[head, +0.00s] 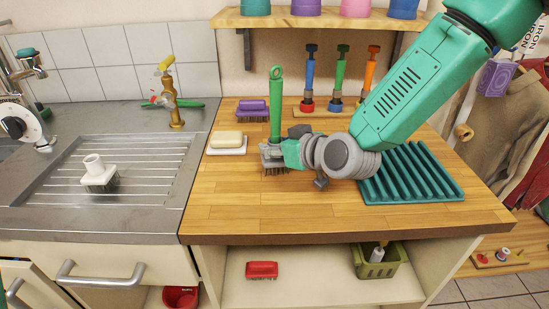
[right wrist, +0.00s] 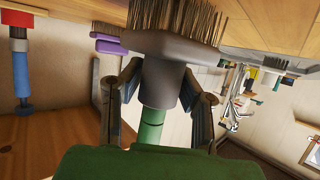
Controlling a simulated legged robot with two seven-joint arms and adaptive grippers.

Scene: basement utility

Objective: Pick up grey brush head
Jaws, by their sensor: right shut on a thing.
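The grey brush head (head: 270,150) is on the wooden counter with its dark bristles down, and a green handle (head: 276,105) stands upright from it. In the right wrist view, the grey brush head (right wrist: 160,85) shows its block, its round neck and its bristles. My right gripper (head: 286,154) comes in from the right, low over the counter. It also shows in the right wrist view (right wrist: 160,95), with a finger on each side of the grey neck, shut on it. The green handle (right wrist: 150,128) runs below the neck there. My left gripper is not in view.
A pale brush head (head: 98,176) stands on the sink's drainboard. Handled tools (head: 338,80) stand behind. A teal ribbed mat (head: 415,175) lies right. The counter's front is clear.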

